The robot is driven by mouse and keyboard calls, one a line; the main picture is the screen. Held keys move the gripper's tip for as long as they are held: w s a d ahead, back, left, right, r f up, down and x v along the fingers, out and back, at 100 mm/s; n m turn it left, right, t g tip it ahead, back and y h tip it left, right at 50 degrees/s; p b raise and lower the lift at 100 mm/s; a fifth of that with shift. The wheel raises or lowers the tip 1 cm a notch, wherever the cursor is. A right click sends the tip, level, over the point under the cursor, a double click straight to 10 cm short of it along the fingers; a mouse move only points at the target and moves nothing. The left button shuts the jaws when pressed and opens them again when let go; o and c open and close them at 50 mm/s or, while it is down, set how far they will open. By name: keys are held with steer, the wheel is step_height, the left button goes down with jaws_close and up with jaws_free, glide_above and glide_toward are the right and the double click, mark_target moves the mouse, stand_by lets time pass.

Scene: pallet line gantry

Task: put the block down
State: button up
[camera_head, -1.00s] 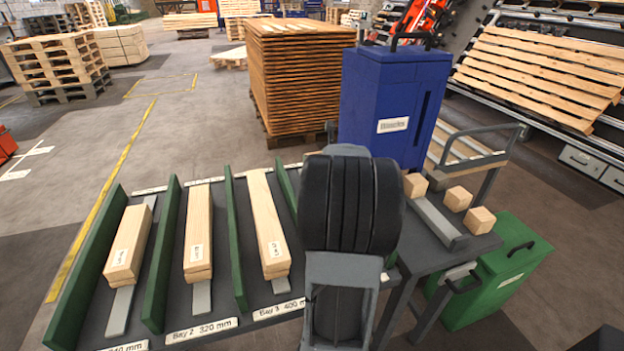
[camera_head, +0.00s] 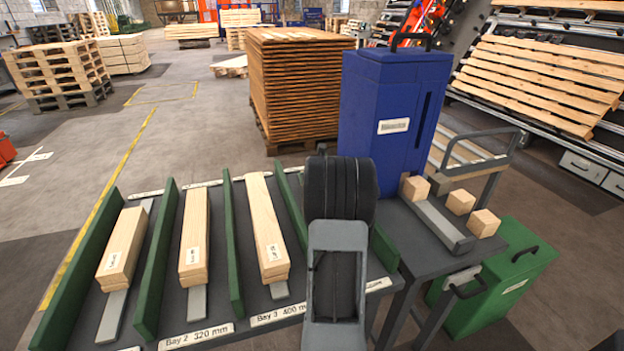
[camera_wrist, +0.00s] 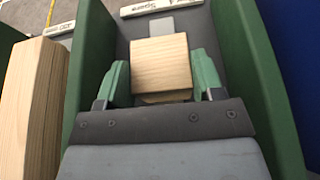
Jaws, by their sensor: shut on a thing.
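My gripper (camera_wrist: 162,78) shows in the wrist view, with its green fingers shut on the two sides of a pale wooden block (camera_wrist: 160,62). The block is between two green dividers (camera_wrist: 88,65), over a dark bay with a grey strip (camera_wrist: 163,24) beyond it. A sliver of wood shows below the block's near edge. I cannot tell whether the block touches the bay floor. In the head view my arm hides the block and the fingers.
Three bays to the left hold stacked boards (camera_head: 121,245), (camera_head: 194,240), (camera_head: 262,225) between green dividers. A blue bin (camera_head: 385,110) stands behind the table's right part. Small wooden cubes (camera_head: 460,201) sit at the right by a grey rail (camera_head: 432,220). A green box (camera_head: 500,280) stands lower right.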

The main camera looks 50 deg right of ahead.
steer(key=shift+f+b, duration=0.2)
steer(key=shift+b, duration=0.1)
steer(key=o, duration=1)
steer(key=shift+r, duration=0.1)
steer(key=shift+c, duration=0.2)
steer(key=shift+r+p, duration=0.2)
steer(key=shift+p, duration=0.2)
steer(key=v, duration=1.2)
steer(key=shift+f, duration=0.1)
